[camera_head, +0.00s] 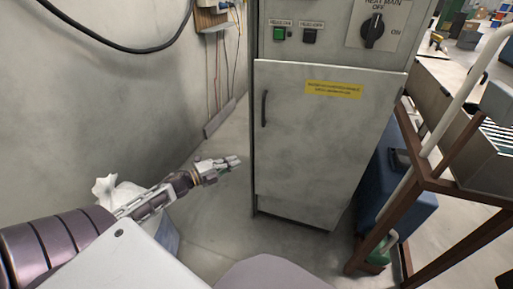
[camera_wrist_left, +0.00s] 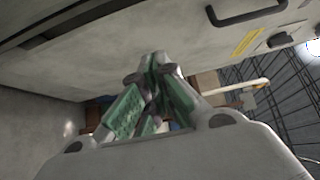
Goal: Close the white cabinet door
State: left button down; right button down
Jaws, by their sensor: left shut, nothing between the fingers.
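The white cabinet door (camera_head: 310,145) is a scuffed pale panel on the front of a tall cabinet. It has a dark vertical handle (camera_head: 264,108) near its left edge and a yellow label (camera_head: 333,90) near its top. The door looks flush or nearly flush with the frame; I cannot tell whether a small gap is left. My left gripper (camera_head: 235,161) is shut and empty, just left of the door's lower left part, apparently not touching it. In the left wrist view, the shut green-padded fingers (camera_wrist_left: 158,68) show below the door surface (camera_wrist_left: 160,25) and its handle (camera_wrist_left: 246,18).
Above the door are a green button (camera_head: 279,33) and a rotary switch (camera_head: 373,30). A wall (camera_head: 110,100) stands on the left. A blue container (camera_head: 400,200) and a brown-framed cart (camera_head: 440,180) stand close on the right. Floor in front of the cabinet is clear.

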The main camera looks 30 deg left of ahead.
aim_at(267, 142)
pick_arm(q)
jog(key=shift+w+d, duration=0.1)
jog(key=shift+w, duration=0.05)
